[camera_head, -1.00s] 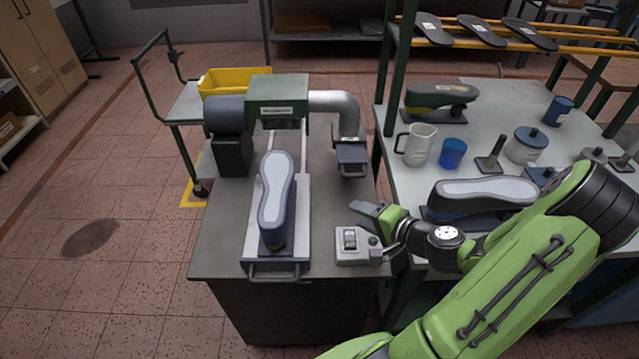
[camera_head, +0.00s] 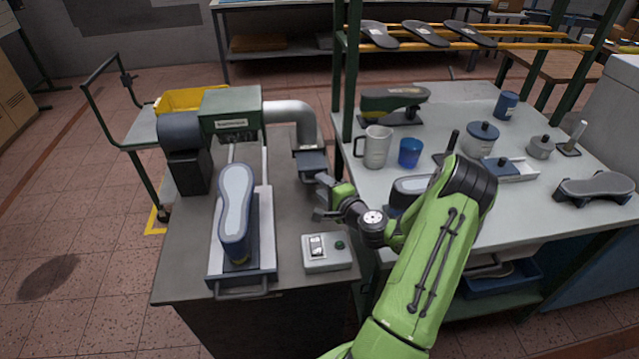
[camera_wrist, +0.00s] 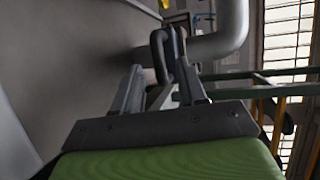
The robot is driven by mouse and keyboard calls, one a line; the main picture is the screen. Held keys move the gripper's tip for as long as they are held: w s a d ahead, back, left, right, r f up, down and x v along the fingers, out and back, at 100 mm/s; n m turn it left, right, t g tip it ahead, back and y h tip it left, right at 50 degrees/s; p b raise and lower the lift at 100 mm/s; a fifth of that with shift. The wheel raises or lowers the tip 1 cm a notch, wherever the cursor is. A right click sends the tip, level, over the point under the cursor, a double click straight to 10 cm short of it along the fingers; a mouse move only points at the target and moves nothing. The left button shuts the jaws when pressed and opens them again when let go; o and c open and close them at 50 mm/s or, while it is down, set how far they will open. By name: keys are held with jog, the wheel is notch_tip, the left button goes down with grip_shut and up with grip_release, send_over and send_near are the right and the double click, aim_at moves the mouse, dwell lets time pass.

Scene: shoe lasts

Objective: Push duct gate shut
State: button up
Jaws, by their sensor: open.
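The silver duct pipe (camera_head: 300,112) bends down from the green-topped machine to a dark gate block (camera_head: 311,163) on the bench's right side. The pipe also shows in the wrist view (camera_wrist: 228,30). In the wrist view my fingers (camera_wrist: 158,80) point toward a dark loop-shaped part (camera_wrist: 158,45) below the pipe. I cannot tell whether they touch it, nor how far the gate is open.
A switch box (camera_head: 327,252) sits on the bench (camera_head: 186,252) below my gripper. A shoe last (camera_head: 236,205) lies on the slide plate to the left. A green post (camera_head: 350,80) and a table (camera_head: 445,110) with a pitcher (camera_head: 377,147) stand close on the right.

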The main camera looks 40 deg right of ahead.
jog(key=shift+x, duration=1.15)
grip_shut()
